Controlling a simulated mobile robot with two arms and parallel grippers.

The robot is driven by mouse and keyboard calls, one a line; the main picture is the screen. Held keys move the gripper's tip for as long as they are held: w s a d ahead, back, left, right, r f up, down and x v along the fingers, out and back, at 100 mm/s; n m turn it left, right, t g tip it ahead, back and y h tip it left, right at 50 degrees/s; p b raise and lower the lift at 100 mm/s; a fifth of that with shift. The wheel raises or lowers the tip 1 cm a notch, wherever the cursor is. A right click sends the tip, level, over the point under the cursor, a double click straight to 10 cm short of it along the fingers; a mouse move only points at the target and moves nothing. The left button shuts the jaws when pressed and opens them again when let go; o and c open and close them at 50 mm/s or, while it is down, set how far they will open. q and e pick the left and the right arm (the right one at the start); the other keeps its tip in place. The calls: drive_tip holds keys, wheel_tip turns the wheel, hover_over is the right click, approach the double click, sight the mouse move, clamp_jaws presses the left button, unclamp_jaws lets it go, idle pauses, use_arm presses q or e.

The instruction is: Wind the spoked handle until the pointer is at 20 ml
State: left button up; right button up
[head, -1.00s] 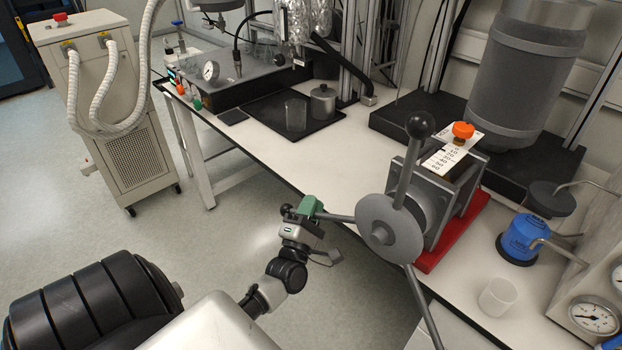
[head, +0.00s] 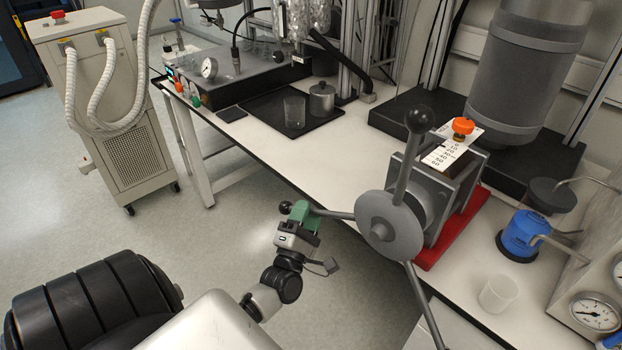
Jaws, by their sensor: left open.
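The spoked handle (head: 378,228) is a grey hub with long spokes on the front of a grey pump block on a red base (head: 455,228). One spoke (head: 403,165) points up to a black ball, one points left, one points down out of view. The white scale (head: 445,152) lies on top of the block under an orange knob (head: 463,127). Its numbers are small, and I cannot read the pointer's position. My left gripper (head: 304,213), with green fingers, is open at the left spoke near its ball end (head: 285,207). Contact is unclear. My right gripper is not in view.
A blue-and-black burner (head: 522,238), a clear beaker (head: 498,293) and a dial gauge (head: 596,312) stand right of the pump. A black tray (head: 270,113) holds a beaker and a steel pot further back.

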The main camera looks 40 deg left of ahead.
use_arm(q)
drive_tip(key=b+v, duration=0.1)
drive_tip(key=v, duration=0.7)
drive_tip(key=shift+b, duration=0.3)
drive_tip(key=shift+s+f, duration=0.1)
idle(0.7)
drive_tip(key=s+d+f+m+g+h, duration=0.3)
drive_tip(key=f+m, duration=0.3)
drive_tip(key=f, duration=0.5)
drive_tip(key=s+d+f+m+g+h, duration=0.25)
drive_tip(key=f+m+g, duration=0.2)
drive_tip(key=f, duration=0.55)
drive_tip(key=s+d+f+m+g+h, duration=0.25)
drive_tip(key=f+m, duration=0.45)
drive_tip(key=f, duration=0.4)
drive_tip(key=s+d+f+m+g, duration=0.2)
drive_tip(key=s+f+m+g, duration=0.3)
drive_tip(key=s, duration=0.6)
drive_tip(key=s+d+f+m+g, duration=0.2)
drive_tip(key=s+f+m+g, duration=0.3)
drive_tip(key=s+f+m, duration=0.2)
drive_tip(key=s+f, duration=0.2)
drive_tip(key=s, duration=0.2)
drive_tip(key=shift+s+d+g+p, duration=0.2)
drive_tip(key=shift+s+g+p, duration=0.15)
drive_tip(key=shift+s+g, duration=0.05)
drive_tip(key=shift+w, duration=0.1)
